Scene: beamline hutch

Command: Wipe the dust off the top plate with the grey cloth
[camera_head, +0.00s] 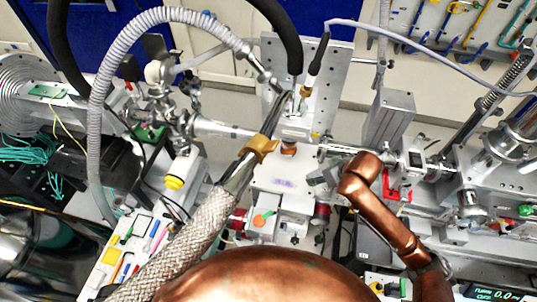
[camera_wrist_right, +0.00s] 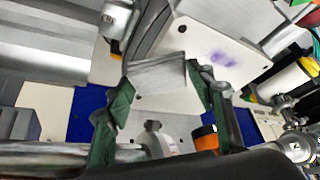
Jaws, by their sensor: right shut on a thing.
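The top plate (camera_head: 278,183) is a pale plate near the middle of the head view, with a purple smudge of dust on it. In the right wrist view, the plate (camera_wrist_right: 185,40) lies beyond the fingers, and the purple dust (camera_wrist_right: 222,55) shows on its right part. My right gripper (camera_wrist_right: 159,88) has green fingers shut on the grey cloth (camera_wrist_right: 157,75), which looks like a folded pad. The cloth overlaps the plate's near edge in this view and is left of the dust; I cannot tell whether it touches the plate. My left gripper is not in view.
A braided hose (camera_head: 203,228) and a curved grey corrugated hose (camera_head: 97,120) cross the left of the head view. Beamline pipes and fittings crowd both sides of the plate. A tray of coloured tools (camera_head: 112,262) is at lower left.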

